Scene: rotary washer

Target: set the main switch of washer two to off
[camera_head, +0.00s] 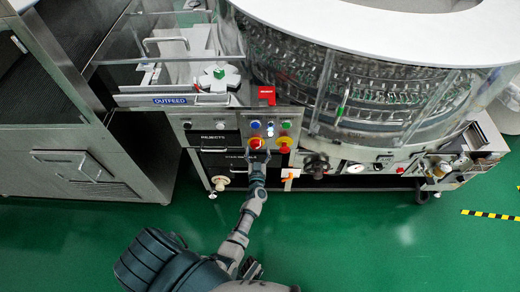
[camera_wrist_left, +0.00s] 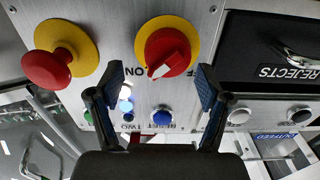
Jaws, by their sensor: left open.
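The main switch (camera_wrist_left: 167,52) is a red rotary knob on a yellow round plate on washer two's metal panel. In the head view the switch (camera_head: 255,142) is partly covered by my gripper. My left gripper (camera_head: 258,154) is in front of the panel at the switch. In the wrist view my left gripper (camera_wrist_left: 160,85) is open, with a finger on either side of the knob's lower part and nothing between them gripped. I cannot tell whether the fingers touch the knob. My right gripper is not in view.
A red mushroom button (camera_wrist_left: 55,66) on yellow sits beside the switch. Blue (camera_wrist_left: 162,115) and lit white (camera_wrist_left: 126,98) buttons are near the fingers. A black REJECTS drawer (camera_wrist_left: 275,60) is on the switch's other side. Green floor (camera_head: 370,240) is clear in front.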

